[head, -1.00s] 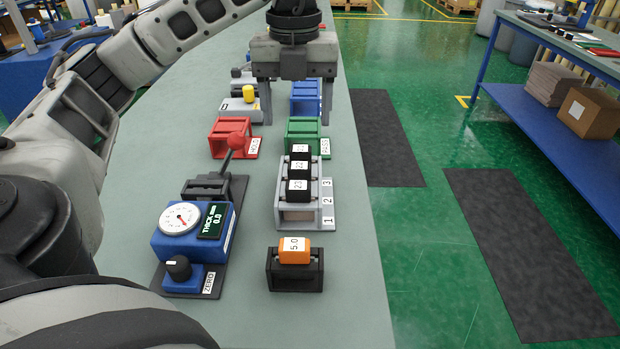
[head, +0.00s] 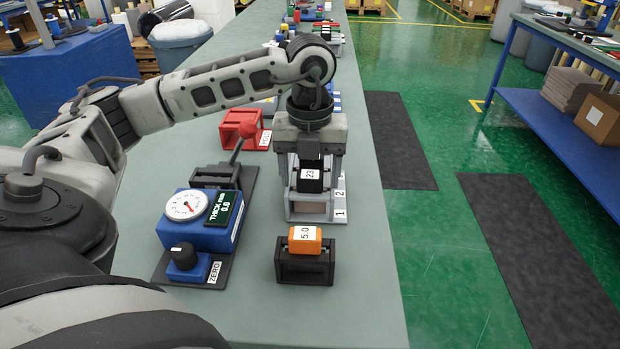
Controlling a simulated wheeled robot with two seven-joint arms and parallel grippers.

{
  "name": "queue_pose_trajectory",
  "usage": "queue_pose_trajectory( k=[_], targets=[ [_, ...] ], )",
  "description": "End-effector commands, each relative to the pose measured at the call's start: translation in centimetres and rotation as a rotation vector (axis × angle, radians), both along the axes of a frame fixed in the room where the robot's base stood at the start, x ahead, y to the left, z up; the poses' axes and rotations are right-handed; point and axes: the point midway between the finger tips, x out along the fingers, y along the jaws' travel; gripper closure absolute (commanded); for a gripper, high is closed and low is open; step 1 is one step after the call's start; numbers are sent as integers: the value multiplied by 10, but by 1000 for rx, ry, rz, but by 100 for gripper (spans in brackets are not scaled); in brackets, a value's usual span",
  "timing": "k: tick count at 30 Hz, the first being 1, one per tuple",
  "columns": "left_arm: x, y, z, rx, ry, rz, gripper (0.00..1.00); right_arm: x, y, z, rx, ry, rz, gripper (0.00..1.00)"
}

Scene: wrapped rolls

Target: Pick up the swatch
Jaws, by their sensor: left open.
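A black block labelled 23 (head: 311,180) stands in the front slot of a grey rack (head: 318,210) whose base carries slot numbers. I take this block to be a swatch. My left gripper (head: 311,166) is open above the rack, fingers pointing down, one on each side of the block in the picture. I cannot tell whether the fingers touch it. The gripper hides the blocks and slots behind. My right gripper is not in view.
An orange block labelled 5.0 (head: 305,239) sits in a black holder (head: 305,269) in front of the rack. A blue thickness gauge (head: 207,235) with a lever stands to the left. A red bin (head: 240,129) is behind. The bench front is clear.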

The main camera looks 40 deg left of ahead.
Motion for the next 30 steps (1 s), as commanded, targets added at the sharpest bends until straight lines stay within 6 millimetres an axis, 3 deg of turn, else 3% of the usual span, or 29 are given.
queue_pose_trajectory(
  k=[8,9,12,13,23,30],
  targets=[
    [0,0,-7,-1,-1,0,33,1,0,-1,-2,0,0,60],
    [0,0,-7,-1,-1,0,36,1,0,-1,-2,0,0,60],
    [0,0,-7,-1,-1,0,63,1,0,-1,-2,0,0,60],
    [0,0,-7,-1,-1,0,68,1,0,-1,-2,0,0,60],
    [1,0,-2,-1,-3,0,69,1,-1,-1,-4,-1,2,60],
    [1,0,38,-2,-7,-1,69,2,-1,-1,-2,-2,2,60]
  ],
)
